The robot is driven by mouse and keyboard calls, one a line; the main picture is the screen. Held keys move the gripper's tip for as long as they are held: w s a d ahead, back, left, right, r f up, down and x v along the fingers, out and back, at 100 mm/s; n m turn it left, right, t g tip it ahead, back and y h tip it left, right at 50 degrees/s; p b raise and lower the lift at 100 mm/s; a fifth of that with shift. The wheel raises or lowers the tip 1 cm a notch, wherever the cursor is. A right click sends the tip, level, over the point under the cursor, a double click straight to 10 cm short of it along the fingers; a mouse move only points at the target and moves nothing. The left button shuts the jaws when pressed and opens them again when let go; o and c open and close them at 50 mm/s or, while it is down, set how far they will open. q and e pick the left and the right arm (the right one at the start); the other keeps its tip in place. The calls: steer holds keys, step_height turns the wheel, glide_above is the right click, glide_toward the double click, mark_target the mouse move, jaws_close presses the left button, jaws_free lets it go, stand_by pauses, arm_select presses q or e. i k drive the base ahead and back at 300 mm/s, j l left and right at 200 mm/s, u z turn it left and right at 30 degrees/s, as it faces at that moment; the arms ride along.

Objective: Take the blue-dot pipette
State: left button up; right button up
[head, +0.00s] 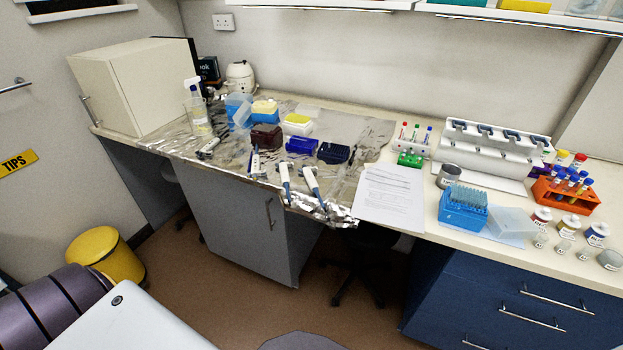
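Three white-and-blue pipettes lie apart from each other near the front edge of the foil-covered bench (232,155): a left one (255,161), a middle one (285,180) and a right one (313,183). The middle and right ones lie close to the foil's crumpled front edge. The pipettes are too small in this view to tell which one carries a blue dot. Neither of my grippers is in view.
A spray bottle (198,112) stands at left. Papers (390,193), a blue tip rack (463,209) and an orange tube rack (565,195) occupy the right.

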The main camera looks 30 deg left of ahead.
mark_target(312, 182)
steer(key=k+j+z, duration=0.2)
steer(key=j, duration=0.15)
steer(key=j+z, duration=0.15)
steer(key=j, duration=0.25)
steer(key=k+j+z, duration=0.2)
steer(key=j, duration=0.15)
steer(key=j+z, duration=0.2)
steer(key=j, duration=0.15)
steer(key=k+j+z, duration=0.15)
steer(key=k+j, duration=0.1)
steer(key=j, duration=0.05)
